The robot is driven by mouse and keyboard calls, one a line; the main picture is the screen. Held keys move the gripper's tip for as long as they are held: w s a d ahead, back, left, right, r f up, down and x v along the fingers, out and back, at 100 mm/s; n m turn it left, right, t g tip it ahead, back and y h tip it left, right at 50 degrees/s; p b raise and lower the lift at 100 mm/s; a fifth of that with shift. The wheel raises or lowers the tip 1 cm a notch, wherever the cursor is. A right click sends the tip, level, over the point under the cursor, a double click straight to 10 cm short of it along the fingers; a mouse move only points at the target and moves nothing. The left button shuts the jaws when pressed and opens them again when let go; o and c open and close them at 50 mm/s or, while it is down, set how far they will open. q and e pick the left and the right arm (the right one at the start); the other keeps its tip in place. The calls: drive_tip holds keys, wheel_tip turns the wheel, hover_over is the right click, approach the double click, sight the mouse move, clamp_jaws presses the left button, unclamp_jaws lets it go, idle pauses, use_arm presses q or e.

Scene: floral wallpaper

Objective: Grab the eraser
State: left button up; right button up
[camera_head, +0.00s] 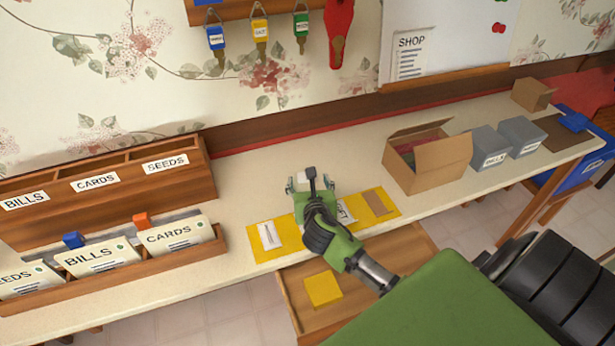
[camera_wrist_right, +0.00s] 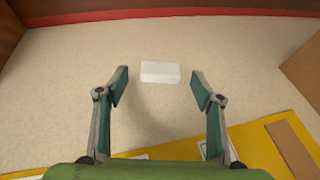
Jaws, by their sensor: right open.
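A small white block, which looks like the eraser (camera_wrist_right: 160,72), lies flat on the pale counter in the right wrist view. It sits beyond and roughly between the fingertips of my right gripper (camera_wrist_right: 158,86), a little nearer the left finger. The gripper is open and empty, with a finger on each side and clear gaps to the block. In the head view my right gripper (camera_head: 311,184) is over the counter behind the yellow mat (camera_head: 291,250), and mostly hides the block. My left gripper is not in view.
An open drawer (camera_head: 380,291) with a yellow pad (camera_head: 323,289) juts out below the counter (camera_head: 240,190). An open cardboard box (camera_head: 440,170) stands right, a wooden file rack (camera_head: 110,205) left. A brown piece (camera_head: 377,202) lies on the mat.

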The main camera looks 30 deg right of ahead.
drive_tip(key=shift+w+d+f, duration=0.35)
drive_tip(key=shift+w, duration=0.2)
drive_tip(key=c, duration=1)
drive_tip(key=shift+r, duration=0.1)
